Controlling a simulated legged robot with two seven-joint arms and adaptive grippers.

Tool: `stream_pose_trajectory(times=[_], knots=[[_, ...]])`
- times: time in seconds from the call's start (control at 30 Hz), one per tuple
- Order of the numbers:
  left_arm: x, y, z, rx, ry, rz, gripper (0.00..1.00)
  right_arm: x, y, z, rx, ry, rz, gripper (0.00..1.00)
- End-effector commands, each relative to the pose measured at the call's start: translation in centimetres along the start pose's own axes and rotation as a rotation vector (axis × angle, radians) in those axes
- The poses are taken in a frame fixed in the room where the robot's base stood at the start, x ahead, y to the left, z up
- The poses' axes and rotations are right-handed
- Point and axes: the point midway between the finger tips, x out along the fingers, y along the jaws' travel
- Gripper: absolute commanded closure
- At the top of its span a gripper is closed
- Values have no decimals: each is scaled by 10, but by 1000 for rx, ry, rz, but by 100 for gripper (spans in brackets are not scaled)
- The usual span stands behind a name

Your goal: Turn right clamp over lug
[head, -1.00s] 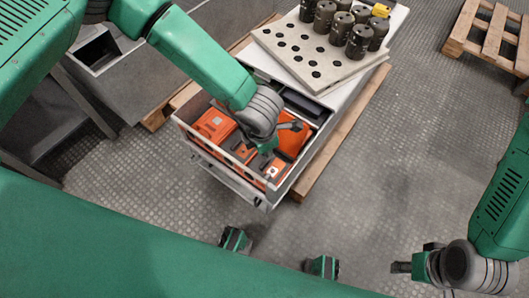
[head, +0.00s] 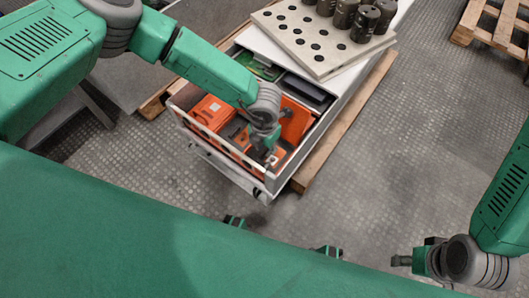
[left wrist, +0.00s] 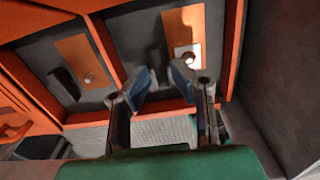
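In the left wrist view, the right clamp (left wrist: 155,65) looks like a small dark upright block beside an orange plate. To its right, a pale square with a round silver stud, which looks like the right lug (left wrist: 188,58), sits partly behind a fingertip. My left gripper (left wrist: 160,78) is open, its two fingertips apart on either side of the dark block; I cannot tell whether they touch it. In the head view, my left gripper (head: 266,152) points down into the open box, hiding the clamp. My right gripper (head: 402,261) is at lower right, away from the box; its opening is unclear.
A similar dark block (left wrist: 63,84) and silver stud (left wrist: 89,79) fill the left compartment, behind an orange divider. The box's front wall (head: 215,153) stands close to the gripper. A perforated plate (head: 318,45) with dark cylinders covers the back. Floor (head: 400,150) to the right is clear.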

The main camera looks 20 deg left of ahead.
Motion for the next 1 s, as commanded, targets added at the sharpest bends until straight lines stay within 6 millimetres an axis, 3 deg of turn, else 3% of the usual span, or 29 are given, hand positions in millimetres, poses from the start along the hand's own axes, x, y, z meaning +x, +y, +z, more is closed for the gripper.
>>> stream_pose_trajectory(times=[0.13,0.47,0.53,0.57,1.0], knots=[[14,0,0,0,0,0,80,7,0,0,0,0,0,60],[16,0,0,0,-1,0,80,7,0,0,0,0,0,60],[16,0,0,1,-1,0,98,7,0,0,0,0,0,60],[16,0,0,0,-1,0,100,7,0,0,0,0,0,60],[15,1,1,50,-1,2,100,3,0,0,0,0,0,60]])
